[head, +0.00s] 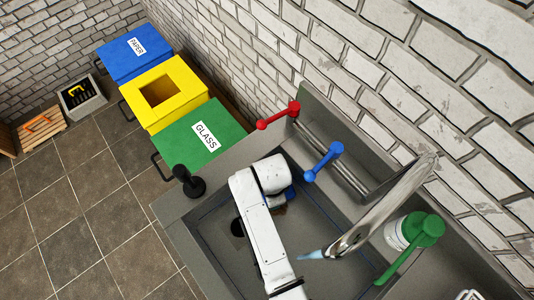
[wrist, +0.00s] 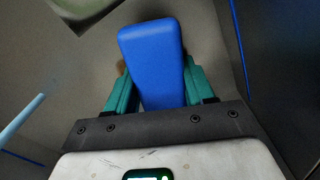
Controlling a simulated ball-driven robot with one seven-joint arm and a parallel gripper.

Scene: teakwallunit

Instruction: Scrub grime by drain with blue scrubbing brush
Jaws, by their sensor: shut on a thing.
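The blue scrubbing brush (wrist: 152,62) is held between the teal fingers of my gripper (wrist: 158,88), with its broad blue body filling the gap. In the head view a small part of the blue brush (head: 290,193) shows beside my white arm, low in the sink; my fingers are hidden there. A dark round drain (head: 237,228) shows on the sink floor, just left of my arm and partly covered by it. A small brown patch (wrist: 120,67) shows beside the brush in the wrist view; I cannot tell whether it is bristle or grime.
The grey sink (head: 335,215) walls surround my arm. A metal faucet (head: 385,205) reaches in from the right, with red (head: 278,116) and blue (head: 323,162) levers behind. A black plunger-like object (head: 188,181) stands on the left rim.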

